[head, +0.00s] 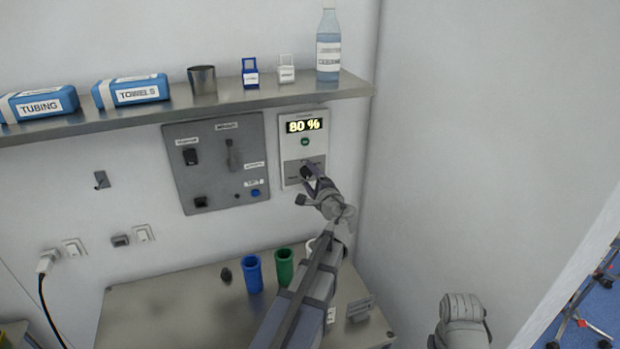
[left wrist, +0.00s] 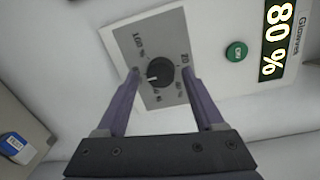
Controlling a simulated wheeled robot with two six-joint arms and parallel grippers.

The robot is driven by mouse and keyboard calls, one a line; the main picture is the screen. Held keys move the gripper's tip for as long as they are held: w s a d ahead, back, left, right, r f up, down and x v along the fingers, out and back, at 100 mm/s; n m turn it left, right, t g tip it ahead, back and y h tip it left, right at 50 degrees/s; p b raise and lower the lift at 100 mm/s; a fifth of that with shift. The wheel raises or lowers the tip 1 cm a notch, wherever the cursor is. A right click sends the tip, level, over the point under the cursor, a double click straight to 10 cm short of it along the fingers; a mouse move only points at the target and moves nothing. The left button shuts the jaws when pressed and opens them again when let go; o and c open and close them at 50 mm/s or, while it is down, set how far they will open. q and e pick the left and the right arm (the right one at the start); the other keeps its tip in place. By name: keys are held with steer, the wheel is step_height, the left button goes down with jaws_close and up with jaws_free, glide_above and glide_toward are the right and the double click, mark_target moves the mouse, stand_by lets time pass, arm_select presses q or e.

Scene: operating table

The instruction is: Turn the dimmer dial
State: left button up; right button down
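The dimmer dial (left wrist: 160,73) is a round black knob with a white pointer mark, on a grey scale plate (left wrist: 152,35) with percent marks. In the head view the dial (head: 306,172) sits low on the white wall panel (head: 289,150), partly hidden by my left gripper (head: 306,185). The display (head: 304,126) above it reads 80 %. In the left wrist view my left gripper (left wrist: 161,72) is open, with one finger on each side of the dial and a visible gap to it on both sides.
A green ON button (left wrist: 236,51) sits between dial and display. A grey switch panel (head: 215,165) is to the left. A metal shelf (head: 225,100) with bottle, cup and packs runs above. A table (head: 180,310) with blue and green cups (head: 253,274) is below.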

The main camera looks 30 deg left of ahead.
arm_select(q)
steer(key=shift+o, duration=0.2)
steer(key=v, duration=0.7)
steer(key=shift+s+d, duration=0.2)
steer(key=shift+d, duration=0.15)
stand_by(0.3)
